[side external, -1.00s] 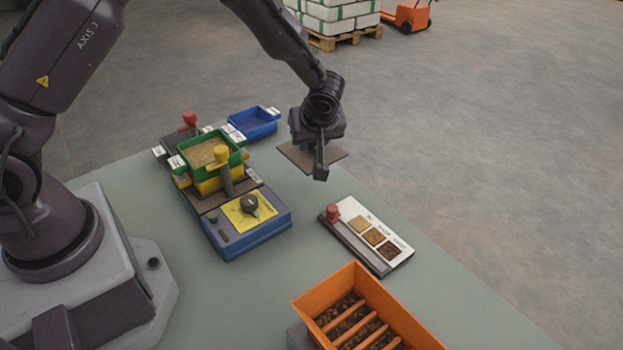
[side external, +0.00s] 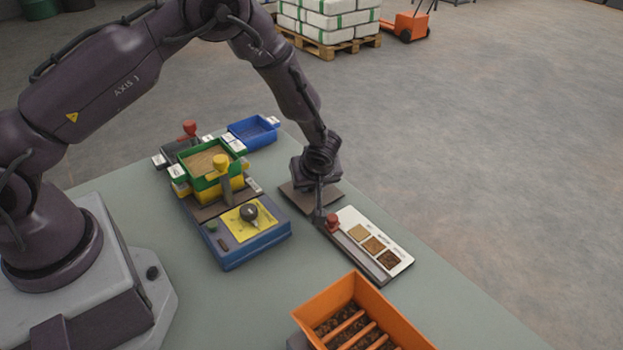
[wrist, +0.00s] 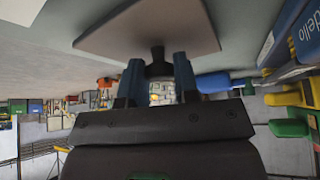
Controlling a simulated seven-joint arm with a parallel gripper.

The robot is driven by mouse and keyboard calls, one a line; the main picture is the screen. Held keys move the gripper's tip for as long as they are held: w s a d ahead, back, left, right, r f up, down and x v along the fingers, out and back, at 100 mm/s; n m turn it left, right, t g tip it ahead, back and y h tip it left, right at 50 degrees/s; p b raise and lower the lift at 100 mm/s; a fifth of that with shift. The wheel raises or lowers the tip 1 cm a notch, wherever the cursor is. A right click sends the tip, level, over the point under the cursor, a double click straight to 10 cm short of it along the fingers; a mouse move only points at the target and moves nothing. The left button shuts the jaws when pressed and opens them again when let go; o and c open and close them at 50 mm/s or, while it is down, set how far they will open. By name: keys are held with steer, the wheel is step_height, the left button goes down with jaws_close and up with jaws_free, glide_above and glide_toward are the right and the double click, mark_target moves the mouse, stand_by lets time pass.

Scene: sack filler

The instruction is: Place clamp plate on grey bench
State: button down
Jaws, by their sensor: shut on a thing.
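My gripper (wrist: 158,76) is shut on the dark knob of the clamp plate (wrist: 150,28), seen between two blue fingers in the wrist view. The plate is a flat brown-grey square. In the side view the plate (side external: 293,198) lies low and roughly level at the grey bench's far right edge, partly hidden by my wrist. I cannot tell whether it touches the bench. The grey bench (side external: 240,300) is flat and grey-green. The fingers are hard to make out in the side view.
A sample board (side external: 402,262) with a red knob (side external: 332,222) is close in front of my gripper. The blue filler base (side external: 250,240) with a green hopper (side external: 237,148) stands to the left. A blue tray (side external: 253,132) is behind. An orange crate (side external: 330,297) is at the front.

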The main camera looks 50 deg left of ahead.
steer(key=c, duration=0.9)
jaws_free()
steer(key=shift+o, duration=0.2)
steer(key=shift+r, duration=0.1)
steer(key=d+r+m+t+h, duration=0.2)
steer(key=d+r+t, duration=0.1)
steer(key=r, duration=0.8)
steer(key=d+r+m+t+h, duration=0.2)
steer(key=d+r+m+t, duration=0.1)
steer(key=r, duration=0.8)
steer(key=d+r+m+t+h, duration=0.2)
steer(key=d+r+t+h, duration=0.1)
steer(key=r, duration=0.7)
steer(key=s+r+m+g+h, duration=0.1)
steer(key=s+r+m, duration=0.15)
steer(key=s, duration=0.45)
steer(key=s+r+m+g+h, duration=0.1)
steer(key=s+m, duration=0.2)
steer(key=s, duration=0.3)
steer(key=s+a+f+g+y, duration=0.1)
steer(key=s+a+g, duration=0.1)
steer(key=s, duration=0.4)
steer(key=s+a+f+g+y, duration=0.1)
steer(key=s+a+y, duration=0.1)
steer(key=s+a, duration=0.2)
steer(key=s+m, duration=0.1)
steer(key=s, duration=0.1)
steer(key=shift+s+a+f+g, duration=0.25)
steer(key=shift+s+f+g, duration=0.1)
steer(key=shift+s+g, duration=0.05)
